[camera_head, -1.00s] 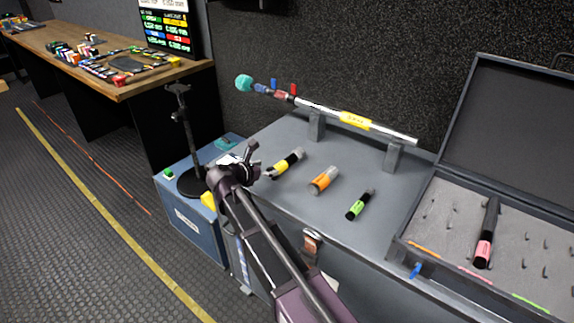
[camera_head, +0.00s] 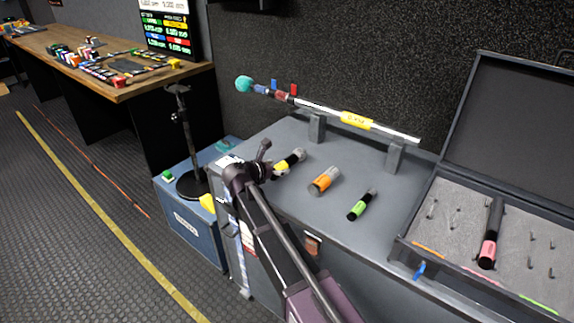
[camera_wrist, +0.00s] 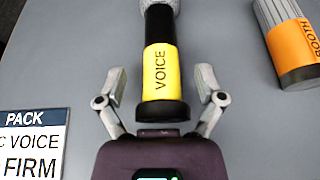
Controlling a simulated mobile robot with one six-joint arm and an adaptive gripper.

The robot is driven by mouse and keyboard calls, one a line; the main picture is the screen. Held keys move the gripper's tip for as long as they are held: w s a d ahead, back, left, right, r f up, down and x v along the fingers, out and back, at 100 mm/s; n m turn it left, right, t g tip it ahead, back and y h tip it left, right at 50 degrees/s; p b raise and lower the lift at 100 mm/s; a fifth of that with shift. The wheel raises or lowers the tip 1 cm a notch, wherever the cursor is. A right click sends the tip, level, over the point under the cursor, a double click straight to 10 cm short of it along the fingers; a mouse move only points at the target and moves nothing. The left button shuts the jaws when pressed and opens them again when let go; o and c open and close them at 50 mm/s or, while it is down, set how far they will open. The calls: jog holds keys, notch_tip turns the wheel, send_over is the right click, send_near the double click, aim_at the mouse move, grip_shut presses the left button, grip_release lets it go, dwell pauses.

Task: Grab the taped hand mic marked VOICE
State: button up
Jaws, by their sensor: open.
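The VOICE mic (camera_wrist: 161,70) is black with a yellow taped band and a grey head. It lies on the grey case top (camera_head: 345,155), and the head camera view also shows it (camera_head: 290,160). In the wrist view my gripper (camera_wrist: 160,82) is open, one finger on each side of the mic's black tail end. The fingers stand apart from the mic, with a gap on both sides. In the head view my gripper (camera_head: 262,168) is at the mic's lower left end and partly hides it.
An orange-banded mic marked BOOTH (camera_head: 324,180) lies right of the VOICE mic, with a green-banded mic (camera_head: 362,204) beyond. A boom pole (camera_head: 350,121) rests on two stands behind. An open foam case (camera_head: 460,235) holds a pink-banded mic (camera_head: 489,236). A PACK card (camera_wrist: 35,145) lies at left.

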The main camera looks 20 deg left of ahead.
jog(key=shift+w+d+f, duration=0.2)
jog(key=shift+w, duration=0.35)
grip_shut()
